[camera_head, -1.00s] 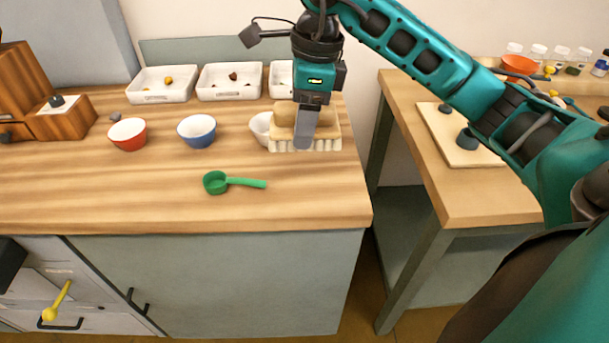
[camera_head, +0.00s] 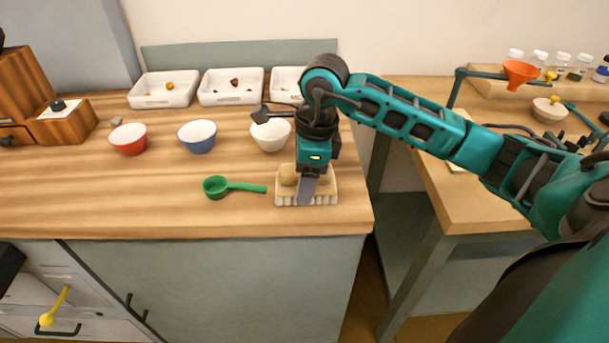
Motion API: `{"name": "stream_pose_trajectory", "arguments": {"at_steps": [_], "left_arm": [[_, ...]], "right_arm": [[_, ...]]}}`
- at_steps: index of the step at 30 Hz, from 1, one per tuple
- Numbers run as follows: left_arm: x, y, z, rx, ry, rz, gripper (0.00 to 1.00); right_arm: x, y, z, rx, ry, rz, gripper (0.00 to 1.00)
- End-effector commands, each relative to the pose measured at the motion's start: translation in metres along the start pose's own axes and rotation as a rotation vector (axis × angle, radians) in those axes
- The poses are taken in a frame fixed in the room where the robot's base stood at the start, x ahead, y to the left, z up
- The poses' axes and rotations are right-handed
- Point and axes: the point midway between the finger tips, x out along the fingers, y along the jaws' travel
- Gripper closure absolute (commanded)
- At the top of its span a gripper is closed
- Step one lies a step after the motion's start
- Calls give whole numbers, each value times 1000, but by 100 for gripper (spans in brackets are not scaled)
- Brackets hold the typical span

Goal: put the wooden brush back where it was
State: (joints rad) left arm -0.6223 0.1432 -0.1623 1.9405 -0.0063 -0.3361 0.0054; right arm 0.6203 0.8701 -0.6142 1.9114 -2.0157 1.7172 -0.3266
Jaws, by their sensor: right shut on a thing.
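The wooden brush (camera_head: 326,187) has a pale block with light bristles along its lower edge. It is at the right front of the wooden table, right of the green scoop. My right gripper (camera_head: 307,193) points down and is shut on the brush, hiding part of its middle. I cannot tell whether the bristles touch the table top. My left gripper is not in view.
A green scoop (camera_head: 230,187) lies just left of the brush. Red (camera_head: 128,139), blue (camera_head: 197,137) and white (camera_head: 270,136) bowls stand behind. White trays (camera_head: 164,90) line the back. The table's front edge (camera_head: 200,236) is close.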

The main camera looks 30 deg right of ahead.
Motion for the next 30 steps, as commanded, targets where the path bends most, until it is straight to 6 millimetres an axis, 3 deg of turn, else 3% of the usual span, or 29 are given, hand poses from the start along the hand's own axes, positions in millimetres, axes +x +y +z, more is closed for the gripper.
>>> {"name": "stream_pose_trajectory", "arguments": {"at_steps": [4,5,12,23,30], "left_arm": [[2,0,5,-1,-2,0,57],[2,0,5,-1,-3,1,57],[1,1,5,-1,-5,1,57],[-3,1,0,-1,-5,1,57],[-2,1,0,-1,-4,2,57]], "right_arm": [[4,0,-1,0,0,-1,65],[4,0,-1,0,0,-1,36],[3,0,-1,1,0,0,13],[-4,0,1,1,0,0,11],[-48,-2,0,0,-3,-6,11]]}}
